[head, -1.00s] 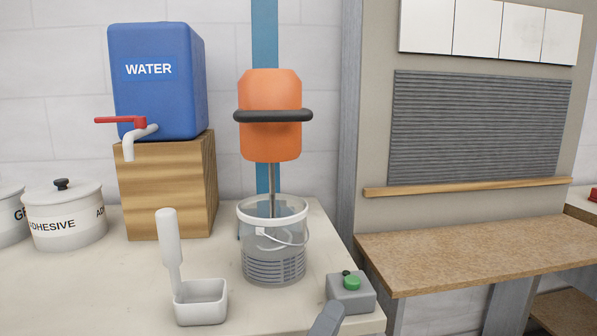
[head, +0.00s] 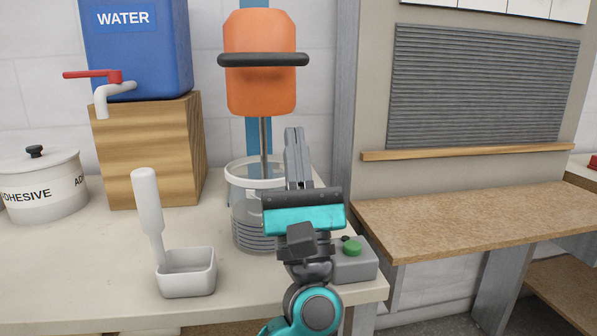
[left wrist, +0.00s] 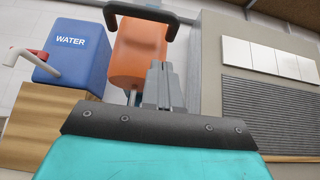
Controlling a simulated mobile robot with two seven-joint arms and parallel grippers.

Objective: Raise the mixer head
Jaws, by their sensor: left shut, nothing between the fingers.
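The orange mixer head (head: 260,85) hangs on a blue post (head: 252,135), with a dark handle bar (head: 263,60) across its front. Its shaft goes down into a clear bucket (head: 245,200). In the left wrist view the orange head (left wrist: 138,52) and its dark handle (left wrist: 150,12) are above my fingers. My left gripper (head: 296,135) is shut and empty, pointing up, in front of the bucket's right side and below the handle. It also shows in the left wrist view (left wrist: 158,70). My right gripper is not in view.
A grey box with a green button (head: 352,247) sits at the table's right corner, partly behind my left arm. A white scoop (head: 186,270), an adhesive pot (head: 42,185) and a blue water tank (head: 135,50) on a wooden block (head: 150,155) stand left. A brown bench (head: 470,222) is right.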

